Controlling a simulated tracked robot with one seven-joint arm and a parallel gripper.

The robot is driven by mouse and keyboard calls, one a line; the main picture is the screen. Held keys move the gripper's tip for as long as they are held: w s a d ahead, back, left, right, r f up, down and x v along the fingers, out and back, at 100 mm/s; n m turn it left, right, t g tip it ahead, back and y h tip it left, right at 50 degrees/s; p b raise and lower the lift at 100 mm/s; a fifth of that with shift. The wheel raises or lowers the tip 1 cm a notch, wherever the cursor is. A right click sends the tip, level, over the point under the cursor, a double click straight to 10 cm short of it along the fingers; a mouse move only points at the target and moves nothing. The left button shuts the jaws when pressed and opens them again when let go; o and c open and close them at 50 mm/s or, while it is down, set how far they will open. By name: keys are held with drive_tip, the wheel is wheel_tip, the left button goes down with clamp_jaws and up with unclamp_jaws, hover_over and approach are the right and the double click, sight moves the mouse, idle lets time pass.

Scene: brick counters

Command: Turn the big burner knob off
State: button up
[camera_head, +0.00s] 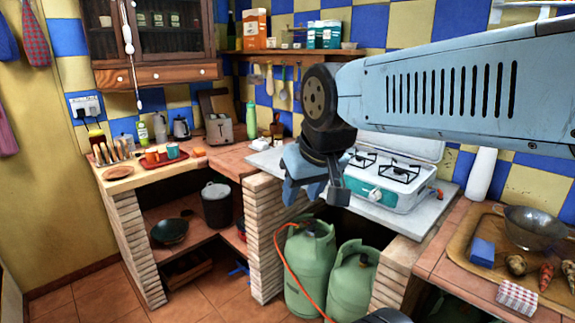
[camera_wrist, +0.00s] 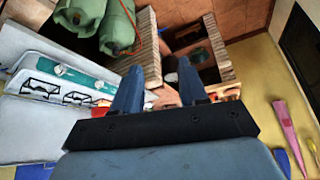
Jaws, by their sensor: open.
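A white camping stove (camera_head: 425,194) with two burners and a teal front panel stands on the pale counter, with its lid raised. One pale knob (camera_head: 375,195) shows on the panel in the head view. In the wrist view the stove's teal panel (camera_wrist: 78,75) is at the left, with two pale knobs (camera_wrist: 58,69) (camera_wrist: 98,84). I cannot tell which belongs to the big burner, nor how either is turned. My gripper (camera_head: 315,190) is open and empty, in front of and left of the stove, apart from the knobs. Its two blue fingers (camera_wrist: 160,66) also show in the wrist view.
Green gas bottles (camera_head: 310,262) with an orange hose stand under the counter. A brick pillar (camera_head: 266,240) is left of them. At the right, a wooden tray (camera_head: 455,240) holds a metal colander (camera_head: 537,228). A toaster (camera_head: 219,130) stands on the left counter.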

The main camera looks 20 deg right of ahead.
drive_tip(key=shift+w, duration=0.35)
